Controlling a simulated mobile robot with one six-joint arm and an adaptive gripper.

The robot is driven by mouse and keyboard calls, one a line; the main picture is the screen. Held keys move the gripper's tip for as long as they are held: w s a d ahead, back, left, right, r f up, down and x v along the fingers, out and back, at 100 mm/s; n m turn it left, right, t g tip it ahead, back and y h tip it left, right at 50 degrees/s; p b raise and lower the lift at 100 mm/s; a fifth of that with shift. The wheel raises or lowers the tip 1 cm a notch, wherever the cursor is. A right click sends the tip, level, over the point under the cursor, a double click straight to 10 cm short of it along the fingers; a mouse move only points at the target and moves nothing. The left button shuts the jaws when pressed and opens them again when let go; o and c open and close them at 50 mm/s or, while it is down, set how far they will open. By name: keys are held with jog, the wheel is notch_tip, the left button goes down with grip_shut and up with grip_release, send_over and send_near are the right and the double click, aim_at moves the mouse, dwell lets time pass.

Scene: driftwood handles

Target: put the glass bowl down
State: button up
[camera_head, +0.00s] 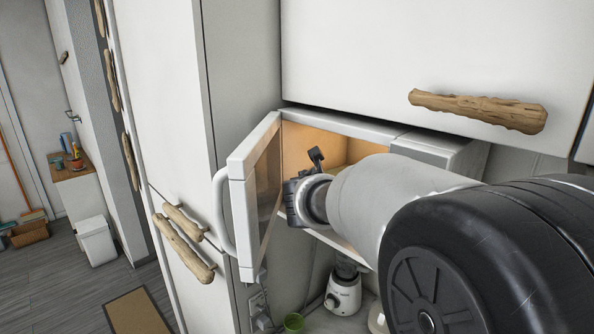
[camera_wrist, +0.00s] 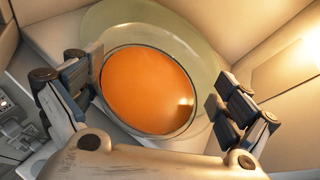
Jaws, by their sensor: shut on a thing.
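The glass bowl (camera_wrist: 148,90) shows in the wrist view as a round clear rim around an orange inside. It lies between the two fingers of my gripper (camera_wrist: 156,88). The left finger meets the rim; contact at the right finger is hard to make out. A larger, pale greenish glass disc (camera_wrist: 135,20) shows behind the bowl; whether the bowl touches it I cannot tell. In the head view my gripper (camera_head: 303,190) reaches into the open white microwave (camera_head: 345,122), and the bowl is hidden there.
The microwave door (camera_head: 240,200) stands open at the left, close beside my gripper. Cavity walls are near on several sides. A cabinet with a driftwood handle (camera_head: 478,110) hangs above.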

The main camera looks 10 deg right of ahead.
jog(key=w+d, duration=0.1)
jog(key=w, duration=0.1)
jog(key=w+d+p, duration=0.1)
jog(key=w+d, duration=0.1)
jog(key=w, duration=0.1)
jog(key=w+d+p, duration=0.1)
jog(key=w+d, duration=0.1)
jog(key=shift+w+d+r, duration=0.15)
jog(key=shift+w+r, duration=0.05)
jog(key=shift+w+d+f+p, duration=0.1)
jog(key=shift+w+p, duration=0.1)
jog(key=shift+p, duration=0.1)
jog(key=shift+s, duration=0.1)
jog(key=shift+s, duration=0.1)
jog(key=shift+f, duration=0.1)
jog(key=shift+f+b, duration=0.2)
jog(key=shift+b, duration=0.1)
jog(key=o, duration=1.1)
jog(key=shift+r, duration=0.15)
